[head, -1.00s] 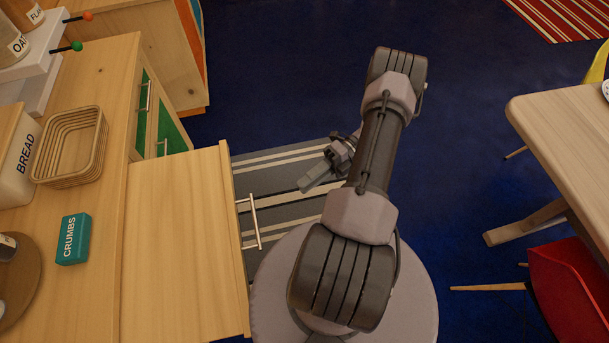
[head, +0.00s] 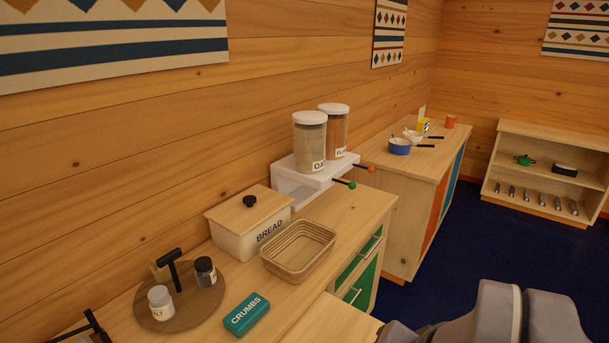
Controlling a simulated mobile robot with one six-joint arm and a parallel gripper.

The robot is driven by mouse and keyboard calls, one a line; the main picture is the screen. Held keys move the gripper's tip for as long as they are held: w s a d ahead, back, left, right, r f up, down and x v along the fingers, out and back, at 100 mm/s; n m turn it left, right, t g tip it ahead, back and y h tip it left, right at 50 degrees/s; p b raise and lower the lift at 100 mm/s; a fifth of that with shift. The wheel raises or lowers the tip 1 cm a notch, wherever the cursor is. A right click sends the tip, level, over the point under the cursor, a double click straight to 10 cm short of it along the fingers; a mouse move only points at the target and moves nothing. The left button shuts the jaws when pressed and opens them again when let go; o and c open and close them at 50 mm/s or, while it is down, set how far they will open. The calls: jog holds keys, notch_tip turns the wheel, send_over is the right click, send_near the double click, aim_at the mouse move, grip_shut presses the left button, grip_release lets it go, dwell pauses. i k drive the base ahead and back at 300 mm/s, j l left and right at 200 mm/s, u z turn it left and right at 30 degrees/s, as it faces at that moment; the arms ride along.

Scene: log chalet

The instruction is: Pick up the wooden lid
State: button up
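The wooden lid (head: 238,211) with a small dark knob (head: 250,201) sits on the white bread box (head: 262,236) labelled BREAD, on the counter against the log wall. It appears closed on the box. Part of my arm shows at the bottom right of the head view. My gripper is out of the frame.
A wicker basket (head: 298,250) stands right of the bread box. A white dispenser stand (head: 318,178) holds two canisters behind. A pulled-out board or drawer (head: 340,325) is at the counter front.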

aim_at(239, 214)
jog(key=k+l+u, duration=0.25)
jog(key=i+l+u, duration=0.1)
jog(key=l, duration=0.5)
jog(key=l+u, duration=0.1)
jog(key=l, duration=0.5)
jog(key=i+l+u, duration=0.2)
jog(key=i+l, duration=0.3)
jog(key=i+l+u, duration=0.25)
jog(key=i+l, duration=0.35)
jog(key=i+l+u, duration=0.2)
jog(key=i+l, duration=0.35)
jog(key=i+u, duration=0.2)
jog(key=i, duration=0.45)
